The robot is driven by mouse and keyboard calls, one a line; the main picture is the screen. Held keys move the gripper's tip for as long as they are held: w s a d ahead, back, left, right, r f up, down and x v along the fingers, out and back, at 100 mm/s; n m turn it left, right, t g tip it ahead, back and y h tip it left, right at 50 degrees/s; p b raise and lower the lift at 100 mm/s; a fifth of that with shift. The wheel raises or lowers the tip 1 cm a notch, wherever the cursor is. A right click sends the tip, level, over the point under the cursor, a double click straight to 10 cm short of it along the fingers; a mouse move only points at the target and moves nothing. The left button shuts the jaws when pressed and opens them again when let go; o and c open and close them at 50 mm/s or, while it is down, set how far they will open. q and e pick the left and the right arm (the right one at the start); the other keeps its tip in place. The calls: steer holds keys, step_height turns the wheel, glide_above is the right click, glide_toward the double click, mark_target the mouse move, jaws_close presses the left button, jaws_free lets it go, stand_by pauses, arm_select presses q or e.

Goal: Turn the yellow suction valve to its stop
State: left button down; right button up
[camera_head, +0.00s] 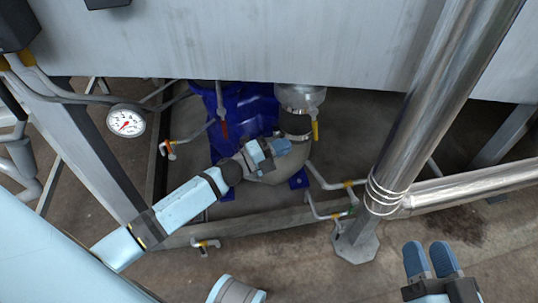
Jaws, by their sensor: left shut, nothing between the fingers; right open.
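The yellow suction valve handle (315,131) is a small, roughly upright lever beside the dark pipe collar, to the right of the blue pump (247,108). My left gripper (280,147) is shut and empty. It appears just left of and below the yellow handle, with a gap between them in the picture; the depth between them is hard to tell. My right gripper (431,255) is open and empty at the bottom right, far from the valve.
A large steel pipe (425,105) stands to the right of the valve. A grey tank wall (270,45) hangs above. A pressure gauge (126,122) is at the left. Small taps (205,244) and thin pipes run along the low frame.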

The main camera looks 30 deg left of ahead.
mark_target(315, 125)
arm_select(q)
steer(key=b+x, duration=0.1)
steer(key=x, duration=0.5)
steer(key=shift+w+d, duration=0.25)
steer(key=shift+w, duration=0.05)
arm_select(e)
step_height(315, 125, down, 3)
steer(key=shift+a+r+g, duration=0.1)
steer(key=shift+g, duration=0.5)
arm_select(q)
steer(key=shift+d, duration=0.1)
arm_select(e)
steer(key=shift+r, duration=0.15)
